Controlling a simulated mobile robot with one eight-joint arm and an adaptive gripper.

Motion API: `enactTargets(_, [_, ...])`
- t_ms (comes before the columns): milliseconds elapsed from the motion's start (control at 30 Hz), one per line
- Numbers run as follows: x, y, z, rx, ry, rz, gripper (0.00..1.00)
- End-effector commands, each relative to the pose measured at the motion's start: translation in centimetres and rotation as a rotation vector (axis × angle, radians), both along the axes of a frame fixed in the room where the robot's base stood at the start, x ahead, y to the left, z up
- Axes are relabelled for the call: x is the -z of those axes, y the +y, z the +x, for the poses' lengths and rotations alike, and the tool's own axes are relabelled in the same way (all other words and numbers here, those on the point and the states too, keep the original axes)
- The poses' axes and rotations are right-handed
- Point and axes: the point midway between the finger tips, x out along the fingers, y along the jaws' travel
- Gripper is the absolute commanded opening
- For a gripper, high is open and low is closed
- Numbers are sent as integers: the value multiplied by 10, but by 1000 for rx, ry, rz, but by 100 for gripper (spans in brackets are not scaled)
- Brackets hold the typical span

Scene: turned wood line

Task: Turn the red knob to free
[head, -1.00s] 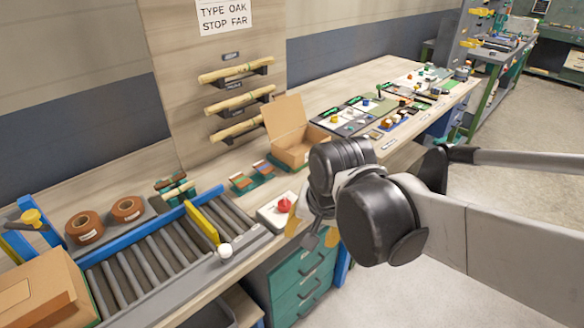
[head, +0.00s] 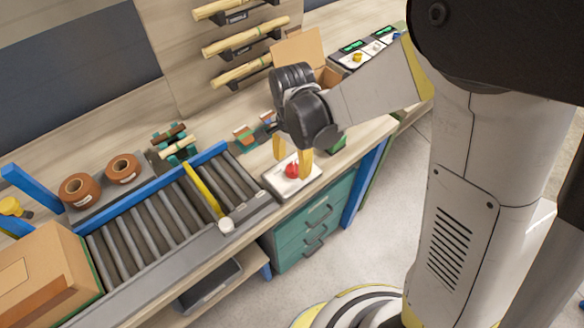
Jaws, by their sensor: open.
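The red knob (head: 292,171) sits on a white plate (head: 279,183) near the front edge of the bench, just right of the roller conveyor. My gripper (head: 292,166) points down over it with its yellow fingers apart. One finger is at the knob's left and back, the other at its right. The fingertips are close around the knob; I cannot tell whether they touch it. Any marking for the knob's positions is too small to read.
An open cardboard box (head: 297,50) stands behind my gripper. Green drawers (head: 317,222) are below. Brown tape rolls (head: 79,190) lie at left.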

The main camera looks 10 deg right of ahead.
Motion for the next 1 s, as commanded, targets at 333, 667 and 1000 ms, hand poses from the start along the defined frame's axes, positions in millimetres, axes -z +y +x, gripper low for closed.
enactTargets(333, [32, 0, 0, -1, 0, 0, 59])
enactTargets(667, [31, 0, 0, -1, 0, 0, 26])
enactTargets(1000, [32, 0, 0, -5, 0, 0, 5])
